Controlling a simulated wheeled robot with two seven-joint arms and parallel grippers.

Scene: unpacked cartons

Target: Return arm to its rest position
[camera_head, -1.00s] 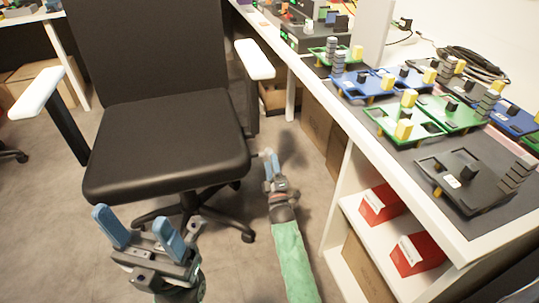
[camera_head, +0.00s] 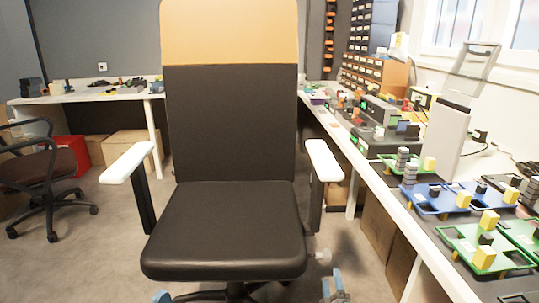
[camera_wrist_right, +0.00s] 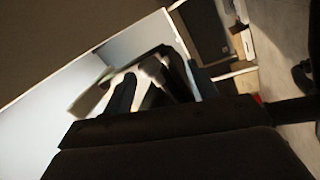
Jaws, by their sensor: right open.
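My right gripper (camera_head: 334,287) shows at the bottom edge of the head view, just right of the chair seat, with blue fingers partly cut off. In the right wrist view the right gripper (camera_wrist_right: 162,88) has its two dark fingers apart, with nothing seen held between them. Only a blue tip of my left gripper (camera_head: 162,296) shows at the bottom edge of the head view, below the left side of the seat. The rest of the left gripper is out of frame.
A black office chair (camera_head: 225,225) with white armrests stands directly ahead. A long white workbench (camera_head: 385,190) with blue and green trays runs along the right. Another bench (camera_head: 95,96) stands at the back left, near a dark chair (camera_head: 38,170). Grey floor is open at left.

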